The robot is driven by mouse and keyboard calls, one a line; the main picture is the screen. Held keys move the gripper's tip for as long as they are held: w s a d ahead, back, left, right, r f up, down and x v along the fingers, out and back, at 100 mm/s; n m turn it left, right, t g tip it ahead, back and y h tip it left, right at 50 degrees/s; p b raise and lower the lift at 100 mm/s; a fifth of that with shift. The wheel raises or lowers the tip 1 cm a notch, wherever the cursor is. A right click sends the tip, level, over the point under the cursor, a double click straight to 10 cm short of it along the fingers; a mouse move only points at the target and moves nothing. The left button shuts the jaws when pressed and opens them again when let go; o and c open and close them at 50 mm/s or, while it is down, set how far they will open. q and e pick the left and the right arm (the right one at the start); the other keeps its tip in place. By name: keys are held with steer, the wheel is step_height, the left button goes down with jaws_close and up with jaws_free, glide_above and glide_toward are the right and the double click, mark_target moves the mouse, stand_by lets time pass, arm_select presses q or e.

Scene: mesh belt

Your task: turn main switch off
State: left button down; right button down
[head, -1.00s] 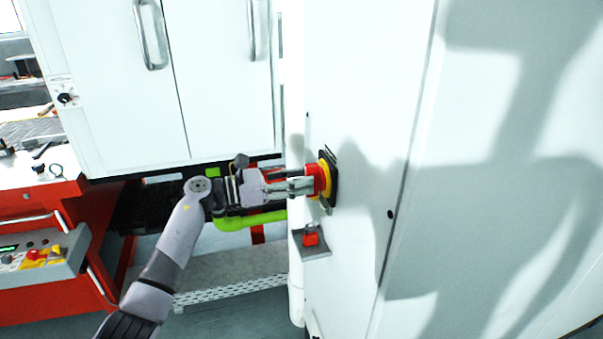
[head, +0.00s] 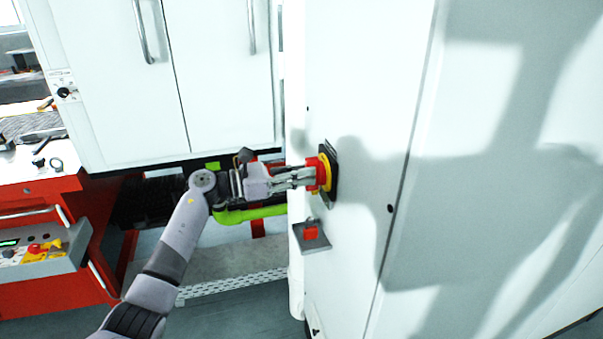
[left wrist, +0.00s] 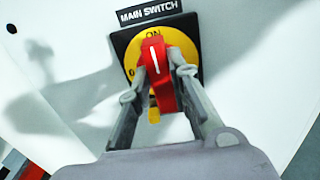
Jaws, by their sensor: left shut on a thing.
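The main switch has a red knob (left wrist: 158,78) on a yellow disc (left wrist: 151,33) with a black surround, under a "MAIN SWITCH" label (left wrist: 149,11). The white line on the knob points up toward "ON". In the head view the red knob (head: 319,173) sticks out from the white cabinet face. My left gripper (head: 311,177) comes in from the left and is shut on the knob. In the left wrist view its fingers (left wrist: 158,69) press on the knob's two sides. The lower part of the disc is partly hidden. My right gripper is not in view.
White double doors (head: 165,90) stand behind my left arm. A red cart (head: 45,285) with a control panel is at left. The cabinet face (head: 375,100) right of the switch is clear.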

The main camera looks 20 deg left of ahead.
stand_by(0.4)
arm_select(q)
steer(key=shift+w+a+f+n+p, duration=0.15)
steer(key=shift+n+p, duration=0.5)
steer(key=shift+n, duration=2.35)
steer(key=shift+w+a+f+n+p, duration=0.1)
steer(key=shift+n+p, duration=0.5)
steer(key=shift+n, duration=2.4)
steer(key=shift+w+a+f+n+p, duration=0.15)
steer(key=shift+n+p, duration=0.5)
steer(key=shift+n, duration=2.35)
steer(key=shift+d, duration=0.15)
steer(key=c, duration=1.5)
jaws_free()
steer(key=v, duration=1.2)
